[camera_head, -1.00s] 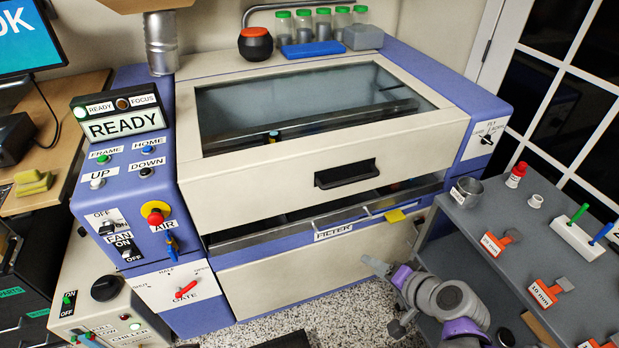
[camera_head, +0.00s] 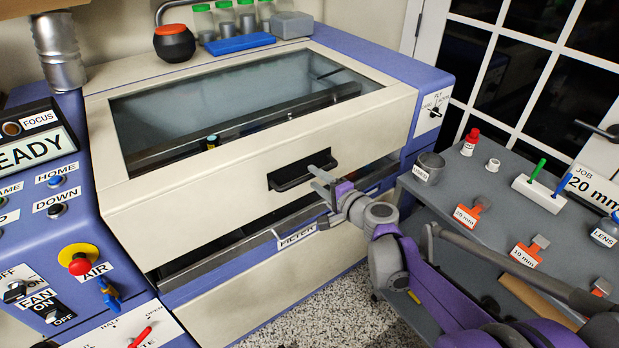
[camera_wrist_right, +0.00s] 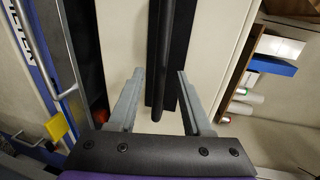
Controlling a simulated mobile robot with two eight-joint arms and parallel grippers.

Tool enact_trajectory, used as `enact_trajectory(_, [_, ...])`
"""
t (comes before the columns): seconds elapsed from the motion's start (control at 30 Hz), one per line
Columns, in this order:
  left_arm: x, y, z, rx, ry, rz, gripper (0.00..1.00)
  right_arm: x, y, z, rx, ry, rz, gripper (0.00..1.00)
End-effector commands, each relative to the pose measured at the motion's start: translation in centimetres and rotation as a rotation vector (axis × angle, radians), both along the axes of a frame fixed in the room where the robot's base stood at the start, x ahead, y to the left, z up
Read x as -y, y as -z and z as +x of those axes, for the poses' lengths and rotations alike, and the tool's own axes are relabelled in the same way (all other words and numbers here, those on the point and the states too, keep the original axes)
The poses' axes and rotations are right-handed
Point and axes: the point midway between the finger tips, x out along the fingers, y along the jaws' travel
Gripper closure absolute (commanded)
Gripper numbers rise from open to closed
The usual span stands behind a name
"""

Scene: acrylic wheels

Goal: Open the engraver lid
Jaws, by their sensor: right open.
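The engraver's cream lid (camera_head: 210,184) with its glass window (camera_head: 230,100) lies down over the blue and cream engraver in the head view. A black bar handle (camera_head: 290,175) sits on its front face. My right gripper (camera_head: 322,181) is open just in front of the handle's right part. In the right wrist view, the black handle (camera_wrist_right: 165,60) runs between the two open fingers (camera_wrist_right: 158,97), with space at both sides. I cannot tell whether the fingers touch it. My left gripper is not in view.
A dark gap shows below the lid, above the rail with the FILTER label (camera_head: 297,237). A red-topped black pot (camera_head: 174,43), a blue tray (camera_head: 240,44) and several green-capped jars stand behind the lid. A grey table (camera_head: 465,200) with small items stands at right.

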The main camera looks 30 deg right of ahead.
Motion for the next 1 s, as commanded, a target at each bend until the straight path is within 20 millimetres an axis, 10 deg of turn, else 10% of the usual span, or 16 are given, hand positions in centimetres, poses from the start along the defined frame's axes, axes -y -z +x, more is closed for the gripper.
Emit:
enact_trajectory(0.53, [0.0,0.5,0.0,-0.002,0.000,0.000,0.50,-0.3,0.6,2.8,0.000,-0.001,-0.001,0.51])
enact_trajectory(0.83, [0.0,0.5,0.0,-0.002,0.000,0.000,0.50,-0.3,0.6,2.7,0.000,-0.001,-0.001,1.00])
enact_trajectory(1.0, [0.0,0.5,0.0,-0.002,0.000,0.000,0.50,-0.3,0.6,2.7,-0.001,-0.001,-0.001,1.00])
